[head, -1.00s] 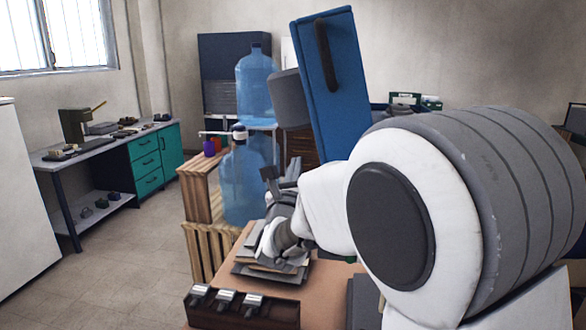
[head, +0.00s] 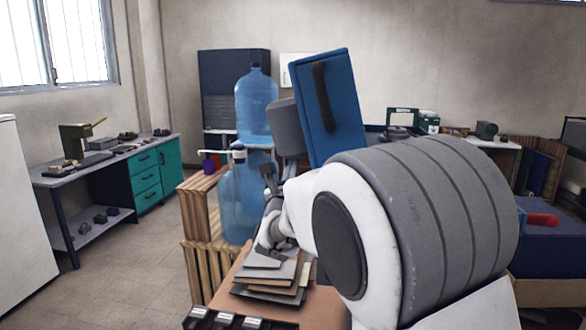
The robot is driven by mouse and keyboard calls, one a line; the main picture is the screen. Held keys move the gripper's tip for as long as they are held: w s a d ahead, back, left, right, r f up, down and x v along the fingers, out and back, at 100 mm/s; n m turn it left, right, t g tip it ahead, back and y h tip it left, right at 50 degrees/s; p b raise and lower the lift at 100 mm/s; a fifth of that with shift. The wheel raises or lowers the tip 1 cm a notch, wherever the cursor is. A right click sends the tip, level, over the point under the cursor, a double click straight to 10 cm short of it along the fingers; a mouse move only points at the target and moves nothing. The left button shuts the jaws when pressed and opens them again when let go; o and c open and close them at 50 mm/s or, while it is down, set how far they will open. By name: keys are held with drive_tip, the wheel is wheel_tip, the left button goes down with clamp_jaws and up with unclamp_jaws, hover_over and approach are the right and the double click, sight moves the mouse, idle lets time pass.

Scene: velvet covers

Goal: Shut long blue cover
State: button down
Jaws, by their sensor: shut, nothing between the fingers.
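The long blue cover (head: 345,105) is a flat blue panel with a dark bar handle (head: 324,97) on its face. It stands raised and tilted in the middle of the head view, its top leaning left. My own arm hides its lower edge and whatever it is attached to. My gripper (head: 269,178) shows small and dark beyond my white and grey arm, to the left of the cover and lower than its handle. Its fingers look shut and empty. I cannot tell whether any part of my arm touches the cover.
A brown table (head: 238,293) below my arm holds a stack of flat grey and tan pieces (head: 270,277). Large blue water bottles (head: 240,205) and wooden crates (head: 198,265) stand close on the left. Open floor (head: 120,270) lies farther left, before a workbench (head: 104,165).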

sight(296, 133)
drive_tip(key=shift+b, duration=0.55)
